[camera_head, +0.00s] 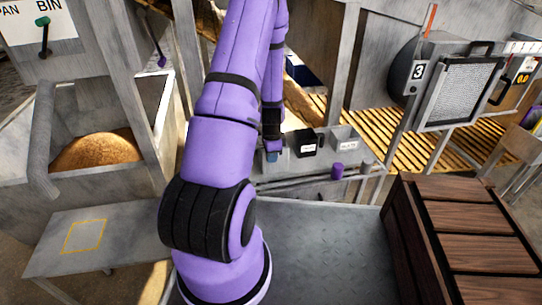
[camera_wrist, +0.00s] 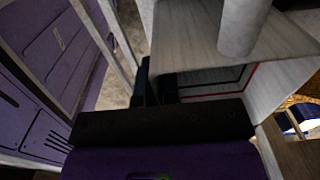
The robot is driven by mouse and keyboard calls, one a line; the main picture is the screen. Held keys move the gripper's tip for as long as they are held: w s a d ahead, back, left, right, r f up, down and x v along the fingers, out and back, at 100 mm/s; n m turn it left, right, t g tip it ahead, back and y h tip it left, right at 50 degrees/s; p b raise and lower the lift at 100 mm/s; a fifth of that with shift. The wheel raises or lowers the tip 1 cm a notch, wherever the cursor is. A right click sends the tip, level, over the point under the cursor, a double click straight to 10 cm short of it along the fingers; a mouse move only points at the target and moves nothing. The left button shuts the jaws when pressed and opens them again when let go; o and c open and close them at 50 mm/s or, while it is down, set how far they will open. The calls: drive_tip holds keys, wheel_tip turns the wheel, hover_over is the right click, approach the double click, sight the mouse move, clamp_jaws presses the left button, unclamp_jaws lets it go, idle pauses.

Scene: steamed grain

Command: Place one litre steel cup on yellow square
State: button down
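The yellow square (camera_head: 84,236) is a thin outline on a small grey steel table (camera_head: 130,215) at the lower left of the head view. Nothing stands on it. I cannot pick out a one litre steel cup for certain in either view. In the head view my purple arm reaches away from me and hides much of the middle, and my gripper is not clear there. In the wrist view my gripper (camera_wrist: 156,85) shows as dark finger shapes close together above a black block. Their gap is unclear, and I see no cup between them.
A steel bin (camera_head: 100,177) with brown grain (camera_head: 97,151) stands left. A grey tray (camera_head: 290,175) behind my arm holds a dark container (camera_head: 306,143) with a white label. A purple cylinder (camera_head: 337,171) is in front. A brown wooden crate (camera_head: 470,235) stands right.

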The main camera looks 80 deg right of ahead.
drive_tip(key=c, duration=1.3)
unclamp_jaws()
drive_tip(key=shift+c, duration=0.2)
wheel_tip(320, 180, up, 12)
drive_tip(key=shift+r, duration=0.15)
